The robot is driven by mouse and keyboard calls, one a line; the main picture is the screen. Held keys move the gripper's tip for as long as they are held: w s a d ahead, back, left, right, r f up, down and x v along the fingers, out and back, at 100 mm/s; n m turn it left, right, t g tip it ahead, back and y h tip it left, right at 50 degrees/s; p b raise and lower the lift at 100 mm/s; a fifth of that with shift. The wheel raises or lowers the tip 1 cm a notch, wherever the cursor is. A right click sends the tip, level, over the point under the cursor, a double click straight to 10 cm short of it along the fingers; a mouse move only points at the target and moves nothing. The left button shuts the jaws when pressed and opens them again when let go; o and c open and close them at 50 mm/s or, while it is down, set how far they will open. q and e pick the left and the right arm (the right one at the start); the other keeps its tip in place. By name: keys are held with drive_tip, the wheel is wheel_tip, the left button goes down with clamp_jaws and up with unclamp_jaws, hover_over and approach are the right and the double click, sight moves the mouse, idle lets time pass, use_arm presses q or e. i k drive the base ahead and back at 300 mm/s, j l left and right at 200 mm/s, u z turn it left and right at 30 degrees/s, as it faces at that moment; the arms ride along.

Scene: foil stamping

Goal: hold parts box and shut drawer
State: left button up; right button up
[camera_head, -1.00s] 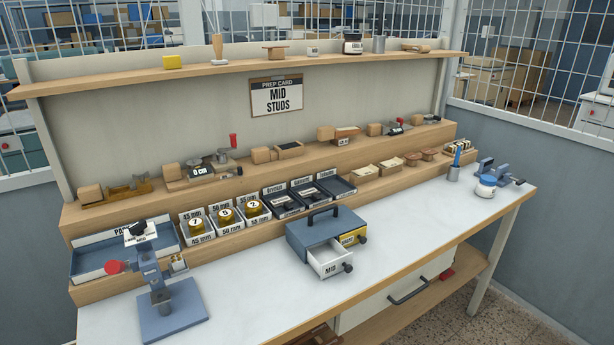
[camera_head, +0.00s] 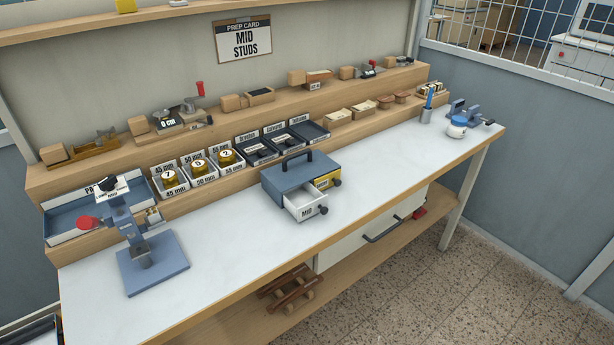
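Neither of my grippers is in view.
A blue press (camera_head: 150,262) with a red knob stands at the bench's left. Trays and coin-like rolls (camera_head: 198,167) line the step behind the box. The bench top (camera_head: 380,170) right of the box is clear.

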sight(303, 201)
drive_tip(key=i+l+u, duration=0.2)
drive_tip(key=l, duration=0.2)
drive_tip(key=i+l+u, duration=0.2)
drive_tip(key=l, duration=0.2)
drive_tip(key=i+l+u, duration=0.25)
drive_tip(key=l, duration=0.2)
drive_tip(key=l+u, duration=0.2)
drive_tip(key=l, duration=0.25)
drive_tip(key=i+l+u, duration=0.2)
drive_tip(key=l, duration=0.3)
drive_tip(key=k+j, duration=0.15)
drive_tip(key=j, duration=0.15)
drive_tip(key=k+j, duration=0.1)
drive_tip(key=j, duration=0.2)
drive_tip(key=l, duration=0.3)
drive_tip(key=i+l, duration=0.15)
drive_tip(key=l, duration=0.15)
